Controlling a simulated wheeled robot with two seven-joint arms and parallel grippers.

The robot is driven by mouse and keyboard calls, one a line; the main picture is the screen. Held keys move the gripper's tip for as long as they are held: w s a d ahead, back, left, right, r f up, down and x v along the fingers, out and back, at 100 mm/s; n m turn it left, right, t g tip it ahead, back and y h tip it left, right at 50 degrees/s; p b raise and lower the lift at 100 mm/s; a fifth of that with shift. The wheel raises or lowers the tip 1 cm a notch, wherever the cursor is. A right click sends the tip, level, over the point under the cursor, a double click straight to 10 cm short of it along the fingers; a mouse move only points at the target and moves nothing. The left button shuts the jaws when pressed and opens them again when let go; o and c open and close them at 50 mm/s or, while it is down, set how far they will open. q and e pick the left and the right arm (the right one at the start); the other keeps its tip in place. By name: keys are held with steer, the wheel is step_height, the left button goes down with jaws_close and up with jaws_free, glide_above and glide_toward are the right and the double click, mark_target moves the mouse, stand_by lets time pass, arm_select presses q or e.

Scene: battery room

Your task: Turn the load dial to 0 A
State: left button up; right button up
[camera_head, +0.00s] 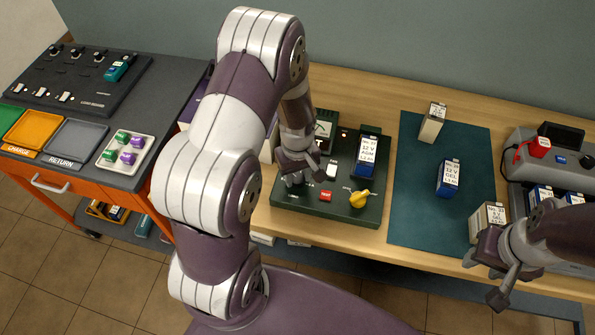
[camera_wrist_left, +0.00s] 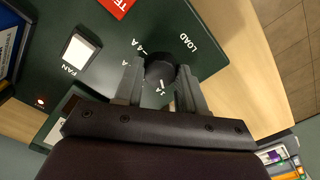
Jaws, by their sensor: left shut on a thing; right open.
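The load dial (camera_wrist_left: 160,68) is a round black knob on the dark green tester (camera_head: 340,208). In the left wrist view it sits between the two fingers of my left gripper (camera_wrist_left: 160,84), which is shut on it. A small white mark shows on the knob's side toward the gripper. "LOAD" and "4 A" are printed beside it; other markings are partly hidden by the fingers. In the head view my left gripper (camera_head: 297,172) is at the tester's left front and hides the dial. My right gripper (camera_head: 496,266) is open and empty near the table's right front.
More batteries stand on the teal mat (camera_head: 415,220) to the right. A trolley with trays stands at left.

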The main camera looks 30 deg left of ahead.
mark_target(298, 178)
arm_select(q)
steer(key=n+p, duration=0.1)
steer(key=n, duration=0.5)
steer(key=shift+f+n, duration=0.1)
steer(key=shift+n, duration=0.2)
stand_by(0.4)
steer(key=o, duration=1.1)
steer(key=shift+c, duration=0.2)
steer(key=shift+r, duration=0.35)
step_height(298, 178, up, 12)
steer(key=b, duration=0.1)
